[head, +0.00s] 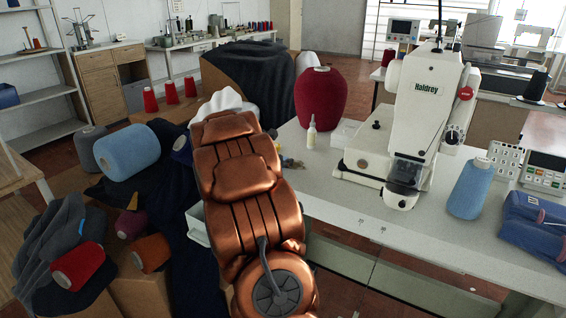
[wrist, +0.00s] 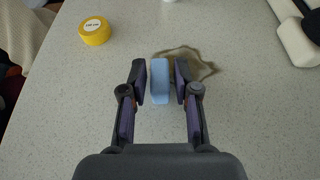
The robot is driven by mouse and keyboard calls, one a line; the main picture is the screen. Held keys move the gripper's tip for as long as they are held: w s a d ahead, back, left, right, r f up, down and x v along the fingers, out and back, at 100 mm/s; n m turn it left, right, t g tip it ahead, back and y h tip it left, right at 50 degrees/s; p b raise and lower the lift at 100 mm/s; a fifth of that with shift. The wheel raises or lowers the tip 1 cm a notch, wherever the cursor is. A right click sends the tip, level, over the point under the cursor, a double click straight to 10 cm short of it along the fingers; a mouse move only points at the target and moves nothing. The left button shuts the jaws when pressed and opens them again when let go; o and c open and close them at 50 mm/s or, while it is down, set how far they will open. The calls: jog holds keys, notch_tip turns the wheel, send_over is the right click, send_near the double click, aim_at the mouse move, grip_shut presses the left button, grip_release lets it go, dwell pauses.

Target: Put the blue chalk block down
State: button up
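The blue chalk block (wrist: 160,83) is pale blue and stands between the two fingers of my gripper (wrist: 161,82) in the wrist view. A narrow gap shows on each side of it, so the fingers are parted around it and do not appear to press on it. It looks to be at the worktable's surface, though its underside is hidden. In the head view my copper-coloured arm covers the gripper and the block.
A flat olive-brown piece (wrist: 205,70) lies behind the block, and a yellow tape roll (wrist: 95,32) lies at upper left. The white sewing machine (head: 423,110), a small bottle (head: 311,133) and a blue cone (head: 468,190) stand on the table.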

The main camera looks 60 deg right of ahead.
jog(key=shift+o, duration=0.7)
jog(key=shift+r+p, duration=0.2)
jog(key=shift+p, duration=0.1)
jog(key=v, duration=1.2)
jog(key=shift+w+a+f+b, duration=0.1)
jog(key=shift+b, duration=0.3)
jog(key=shift+w, duration=0.1)
